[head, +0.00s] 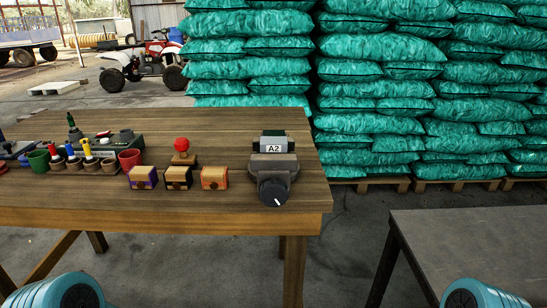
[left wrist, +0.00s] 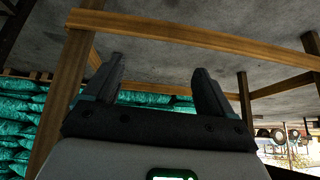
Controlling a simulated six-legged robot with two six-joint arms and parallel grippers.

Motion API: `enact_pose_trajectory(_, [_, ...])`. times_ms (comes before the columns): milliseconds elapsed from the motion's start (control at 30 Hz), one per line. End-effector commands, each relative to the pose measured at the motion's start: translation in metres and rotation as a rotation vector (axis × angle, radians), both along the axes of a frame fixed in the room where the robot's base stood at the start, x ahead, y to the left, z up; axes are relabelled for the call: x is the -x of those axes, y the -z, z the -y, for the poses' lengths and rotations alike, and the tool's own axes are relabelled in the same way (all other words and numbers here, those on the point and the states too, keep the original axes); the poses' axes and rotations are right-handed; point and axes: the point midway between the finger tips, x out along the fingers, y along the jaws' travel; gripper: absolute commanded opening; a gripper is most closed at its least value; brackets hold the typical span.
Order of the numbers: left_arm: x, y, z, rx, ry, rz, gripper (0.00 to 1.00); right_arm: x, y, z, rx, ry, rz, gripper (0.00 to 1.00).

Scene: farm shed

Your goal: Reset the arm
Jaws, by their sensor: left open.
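My left gripper (left wrist: 158,88) is open and empty in the left wrist view, its two dark fingers spread apart. Wooden table legs and rails show around it there, with the grey floor behind. In the head view neither gripper shows. Only rounded blue parts of my own arms show at the bottom left and bottom right edges. The wooden table (head: 240,208) stands ahead of me, and I see nothing held.
On the table are a device labelled A2 (head: 273,165) with a black knob, a red-knobbed block (head: 181,152), several small wooden boxes (head: 178,177) and cups. A dark table (head: 480,235) stands at right. Stacked green sacks (head: 375,95) fill the back.

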Motion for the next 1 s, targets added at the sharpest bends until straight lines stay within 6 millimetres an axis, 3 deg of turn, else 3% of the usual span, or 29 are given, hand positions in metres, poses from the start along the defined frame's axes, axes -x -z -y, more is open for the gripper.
enact_pose_trajectory(33, [0.025,0.02,0.005,0.062,-0.001,-0.085,0.85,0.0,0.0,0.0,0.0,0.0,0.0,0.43])
enact_pose_trajectory(133, [0.071,0.043,0.024,0.191,0.004,-0.24,0.85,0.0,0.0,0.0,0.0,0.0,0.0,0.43])
enact_pose_trajectory(333, [0.144,0.045,0.068,0.403,-0.016,-0.533,0.85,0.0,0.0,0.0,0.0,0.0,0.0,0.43])
enact_pose_trajectory(367, [0.149,0.045,0.068,0.422,-0.065,-0.565,0.85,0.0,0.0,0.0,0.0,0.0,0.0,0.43])
enact_pose_trajectory(400, [0.147,0.024,0.068,0.425,-0.083,-0.559,0.85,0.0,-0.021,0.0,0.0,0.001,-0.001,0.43])
enact_pose_trajectory(800, [0.145,-0.095,0.068,0.421,-0.079,-0.553,0.85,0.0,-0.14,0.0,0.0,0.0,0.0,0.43])
enact_pose_trajectory(900, [0.145,-0.118,0.067,0.421,-0.079,-0.552,0.85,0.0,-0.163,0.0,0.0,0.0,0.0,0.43])
enact_pose_trajectory(1000, [0.145,-0.128,0.067,0.421,-0.079,-0.552,0.85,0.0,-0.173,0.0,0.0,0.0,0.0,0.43])
